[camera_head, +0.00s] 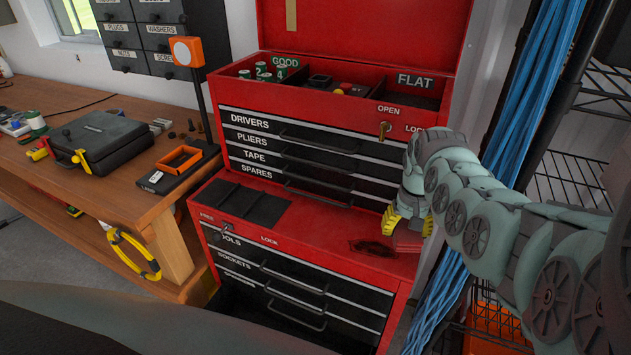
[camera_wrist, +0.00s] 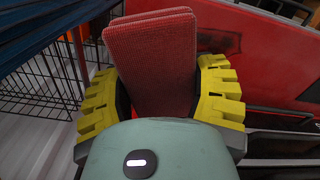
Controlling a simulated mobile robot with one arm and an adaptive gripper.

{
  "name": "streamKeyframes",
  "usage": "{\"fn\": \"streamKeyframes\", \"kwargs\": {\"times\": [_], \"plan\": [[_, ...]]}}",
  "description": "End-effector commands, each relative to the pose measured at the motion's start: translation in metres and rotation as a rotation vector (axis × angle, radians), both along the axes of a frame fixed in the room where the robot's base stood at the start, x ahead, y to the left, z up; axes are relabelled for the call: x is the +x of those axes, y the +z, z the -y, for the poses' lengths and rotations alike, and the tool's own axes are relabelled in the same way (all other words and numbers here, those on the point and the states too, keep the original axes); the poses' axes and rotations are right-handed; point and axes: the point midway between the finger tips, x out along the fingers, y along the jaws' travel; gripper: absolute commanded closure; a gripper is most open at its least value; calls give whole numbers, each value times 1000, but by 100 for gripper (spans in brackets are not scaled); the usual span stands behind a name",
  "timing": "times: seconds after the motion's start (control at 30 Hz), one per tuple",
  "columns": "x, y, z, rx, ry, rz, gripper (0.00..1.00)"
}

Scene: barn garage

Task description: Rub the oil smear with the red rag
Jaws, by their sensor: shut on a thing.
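My gripper (camera_head: 409,226) is at the right end of the red lower chest's top, with its yellow fingers pointing down. It is shut on the red rag (camera_head: 408,241), a folded, textured cloth hanging below the fingers. In the wrist view the rag (camera_wrist: 150,50) stands out between the two yellow fingers of my gripper (camera_wrist: 160,68). The dark oil smear (camera_head: 372,249) lies on the chest top just left of the rag. In the wrist view the smear (camera_wrist: 222,42) is a dark patch right of the rag. I cannot tell whether the rag touches the chest top.
The red upper toolbox (camera_head: 212,88) stands open directly behind the smear. A black tray (camera_head: 240,203) sits on the chest top at left. A wooden bench (camera_head: 60,180) is farther left. Blue cables (camera_head: 522,85) and a black wire rack (camera_head: 565,190) stand close on the right.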

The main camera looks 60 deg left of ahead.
Motion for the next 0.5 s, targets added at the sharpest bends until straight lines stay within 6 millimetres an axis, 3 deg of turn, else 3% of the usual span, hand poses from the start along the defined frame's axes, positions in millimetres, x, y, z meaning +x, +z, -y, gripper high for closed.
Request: {"fn": "streamKeyframes", "kwargs": {"times": [0.5], "plan": [[1,-48,-1,3,1,3,69]]}}
